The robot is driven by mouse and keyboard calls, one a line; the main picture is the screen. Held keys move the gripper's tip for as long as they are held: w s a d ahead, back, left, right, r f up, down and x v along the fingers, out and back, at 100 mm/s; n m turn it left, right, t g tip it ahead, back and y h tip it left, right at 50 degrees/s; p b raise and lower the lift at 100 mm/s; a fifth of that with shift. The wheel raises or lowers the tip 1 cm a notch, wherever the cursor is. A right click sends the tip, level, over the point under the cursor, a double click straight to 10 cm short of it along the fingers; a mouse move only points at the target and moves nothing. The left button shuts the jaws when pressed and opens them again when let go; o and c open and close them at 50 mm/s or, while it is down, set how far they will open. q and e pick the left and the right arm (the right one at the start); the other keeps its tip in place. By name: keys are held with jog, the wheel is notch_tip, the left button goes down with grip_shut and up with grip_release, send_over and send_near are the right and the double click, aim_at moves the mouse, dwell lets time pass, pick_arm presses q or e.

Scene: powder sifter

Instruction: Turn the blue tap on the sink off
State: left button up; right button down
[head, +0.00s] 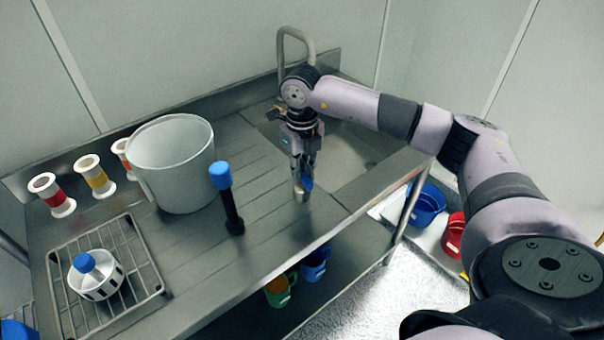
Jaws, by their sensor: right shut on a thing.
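The steel sink (355,158) is set into the right part of the counter. Its curved spout (283,48) rises at the back, partly behind my right arm. My right gripper (303,178) points down at the sink's front left side. It is shut on the blue tap (307,185), a small blue part above a short metal base. The fingers hide much of the tap, so which way its handle is turned cannot be told. I cannot tell whether water runs. My left gripper is out of view.
A white bucket (175,165) and a dark tool with a blue top (227,198) stand left of my gripper. Further left are several spools (52,195) and a wire rack (70,255) bearing a white sifter (97,276). Cups (280,290) sit below the counter.

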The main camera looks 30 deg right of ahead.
jog(key=shift+r+n, duration=0.1)
jog(key=shift+n, duration=0.2)
jog(key=c, duration=1.6)
grip_release()
notch_tip(320, 180, up, 12)
jog(key=shift+f, duration=0.1)
